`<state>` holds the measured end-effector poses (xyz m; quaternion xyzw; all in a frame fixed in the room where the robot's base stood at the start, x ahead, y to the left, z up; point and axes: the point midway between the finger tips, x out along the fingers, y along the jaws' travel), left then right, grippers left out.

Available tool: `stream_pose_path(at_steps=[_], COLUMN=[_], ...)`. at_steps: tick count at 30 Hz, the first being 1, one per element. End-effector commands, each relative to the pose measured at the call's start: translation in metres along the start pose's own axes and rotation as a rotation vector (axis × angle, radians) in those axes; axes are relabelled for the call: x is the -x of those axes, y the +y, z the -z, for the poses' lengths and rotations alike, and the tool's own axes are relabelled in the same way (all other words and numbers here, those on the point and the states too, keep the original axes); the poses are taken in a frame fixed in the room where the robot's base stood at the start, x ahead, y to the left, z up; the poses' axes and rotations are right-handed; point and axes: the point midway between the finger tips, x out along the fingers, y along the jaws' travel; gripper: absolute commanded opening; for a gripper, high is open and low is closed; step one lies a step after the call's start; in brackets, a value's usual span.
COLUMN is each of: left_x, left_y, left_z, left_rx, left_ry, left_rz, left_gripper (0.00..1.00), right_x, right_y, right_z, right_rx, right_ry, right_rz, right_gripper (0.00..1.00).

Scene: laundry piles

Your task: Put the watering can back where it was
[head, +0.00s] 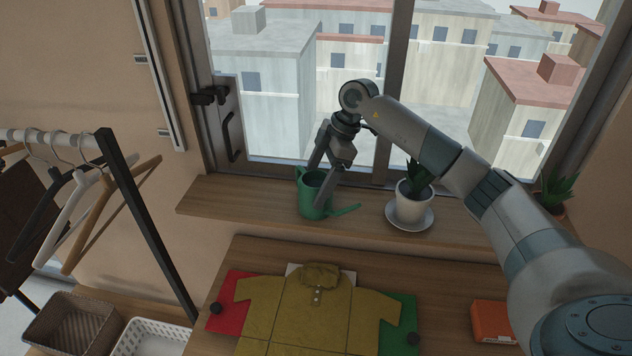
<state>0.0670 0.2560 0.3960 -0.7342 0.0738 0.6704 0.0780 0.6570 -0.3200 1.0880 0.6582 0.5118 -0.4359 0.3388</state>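The green watering can (309,199) stands upright on the wooden window sill, left of the potted plant, with its spout pointing right. My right gripper (317,187) reaches down to it from above. Its two fingers are spread apart at the can, one by the rim at the back and one across the can's front right side. I cannot tell whether they press on it. Part of the can is hidden behind the front finger. My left gripper is not in view.
A plant in a white pot (411,207) stands on a saucer, close to the spout. A second plant (556,192) is at the far right. Below, a mustard shirt (300,308) lies on a folding board on the table (440,270). A clothes rack (150,225) is at left. The sill's left end is clear.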

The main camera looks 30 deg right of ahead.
Motion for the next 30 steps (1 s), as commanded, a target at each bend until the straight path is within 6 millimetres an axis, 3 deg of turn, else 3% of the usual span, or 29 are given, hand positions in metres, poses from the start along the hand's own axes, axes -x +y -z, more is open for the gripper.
stream_pose_path(at_steps=[17,23,30], left_x=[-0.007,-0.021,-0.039], left_y=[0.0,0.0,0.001], left_z=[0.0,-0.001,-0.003], left_rx=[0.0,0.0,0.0], left_ry=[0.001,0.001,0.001], left_rz=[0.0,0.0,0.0], left_gripper=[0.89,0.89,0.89], right_x=[0.011,0.037,0.08], right_y=[0.001,0.001,0.001], right_z=[0.0,-0.001,-0.001], right_rx=[0.0,0.001,0.0], right_ry=[0.002,0.001,0.002], right_rz=[-0.002,-0.004,-0.005], right_gripper=[0.86,0.86,0.86])
